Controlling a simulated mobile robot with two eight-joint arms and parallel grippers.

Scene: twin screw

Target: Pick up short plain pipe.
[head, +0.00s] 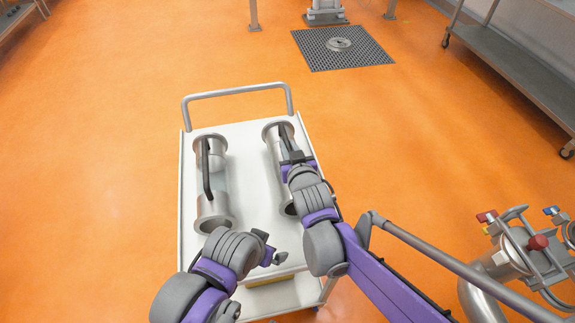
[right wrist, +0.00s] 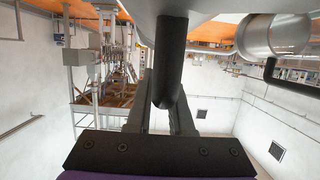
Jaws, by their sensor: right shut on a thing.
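Two steel pipes with end flanges and black bar handles lie side by side on a white cart (head: 247,165): a left-hand pipe (head: 213,209) and a right-hand pipe (head: 276,152). I cannot tell by length which is the short plain one. My right gripper (head: 294,162) is at the right-hand pipe, shut on its black handle, and hides part of it. In the right wrist view the handle (right wrist: 170,60) runs between the fingers (right wrist: 165,115). The other pipe (right wrist: 275,35) shows at upper right there. My left gripper (head: 270,250) is open and empty over the cart's near edge.
The cart has a grey push bar (head: 237,94) at its far end. A valve assembly with red knobs (head: 538,242) stands at lower right. A grey shelf unit (head: 525,85) is at upper right. Orange floor to the left is clear.

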